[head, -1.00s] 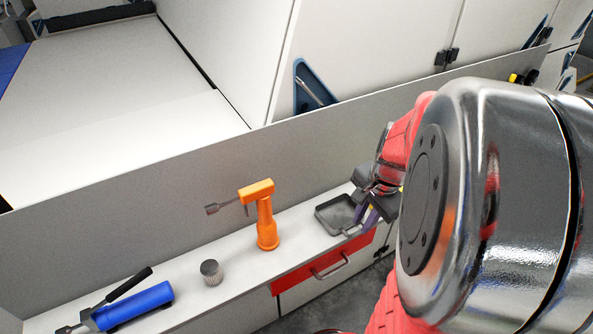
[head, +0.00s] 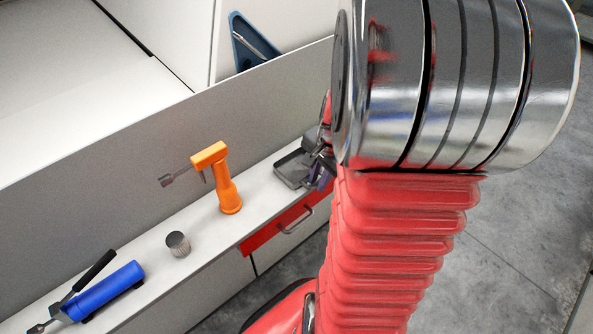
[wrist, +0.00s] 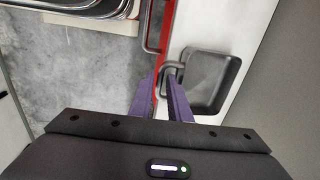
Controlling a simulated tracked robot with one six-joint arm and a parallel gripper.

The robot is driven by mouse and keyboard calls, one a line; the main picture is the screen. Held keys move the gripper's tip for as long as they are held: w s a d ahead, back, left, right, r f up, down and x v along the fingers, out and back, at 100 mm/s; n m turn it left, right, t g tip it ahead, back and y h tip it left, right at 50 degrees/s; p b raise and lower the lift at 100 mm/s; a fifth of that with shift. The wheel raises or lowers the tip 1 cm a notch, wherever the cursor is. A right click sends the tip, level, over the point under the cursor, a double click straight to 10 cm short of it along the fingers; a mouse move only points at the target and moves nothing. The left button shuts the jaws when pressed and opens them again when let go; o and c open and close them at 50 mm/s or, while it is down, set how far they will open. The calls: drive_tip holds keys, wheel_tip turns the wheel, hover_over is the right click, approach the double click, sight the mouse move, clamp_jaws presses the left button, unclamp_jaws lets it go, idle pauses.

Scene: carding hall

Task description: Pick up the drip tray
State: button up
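The drip tray (head: 289,170) is a shallow dark grey square pan with a looped handle. It lies on the white bench top (head: 262,185) at its far right part. In the wrist view, the tray (wrist: 214,82) is right of centre, with its handle (wrist: 171,70) pointing left toward the bench edge. My gripper (wrist: 161,80) has two purple fingers with a gap between them. The fingertips are at the handle, the right one overlapping it in the picture. I cannot tell whether they touch. In the head view, my arm partly hides my gripper (head: 322,174).
An orange tool (head: 228,190) stands on the bench, left of the tray. A ribbed grey cylinder (head: 178,244) and a blue tool with a black lever (head: 105,292) lie further left. A grey panel (head: 120,170) rises behind. A red drawer (head: 280,229) with a bar handle is below the bench top.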

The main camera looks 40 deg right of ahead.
drive_tip(key=shift+c, duration=0.7)
clamp_jaws()
